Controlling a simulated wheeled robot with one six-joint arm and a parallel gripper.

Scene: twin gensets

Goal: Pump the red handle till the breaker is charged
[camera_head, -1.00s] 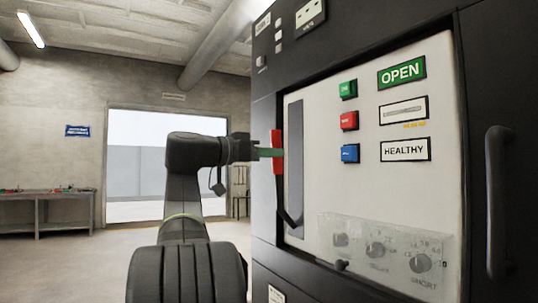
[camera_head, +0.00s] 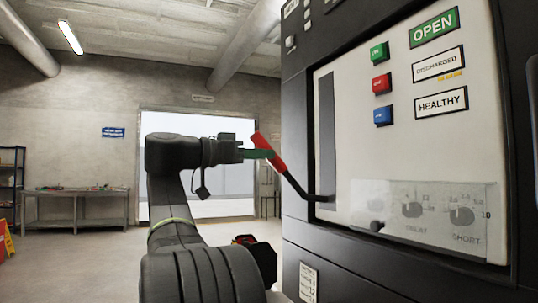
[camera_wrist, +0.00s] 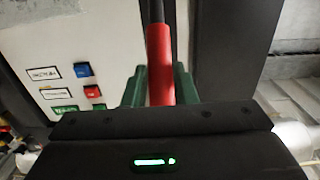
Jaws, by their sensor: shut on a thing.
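The red handle (camera_head: 269,152) is the grip of a black lever that swings out of a dark slot (camera_head: 327,140) in the breaker's pale front panel (camera_head: 365,150). The lever leans out and up to the left, away from the panel. My gripper (camera_head: 262,154) has its green fingers shut on the red grip. In the wrist view the red handle (camera_wrist: 160,65) stands between the green fingers (camera_wrist: 160,88). The breaker's indicator plates read OPEN (camera_head: 434,27), DISCHARGED (camera_head: 438,64) and HEALTHY (camera_head: 441,102).
Green (camera_head: 379,53), red (camera_head: 381,83) and blue (camera_head: 382,115) buttons sit beside the plates. A clear cover (camera_head: 425,215) over dials lies below. A workbench (camera_head: 75,193) stands far left, with open floor before it.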

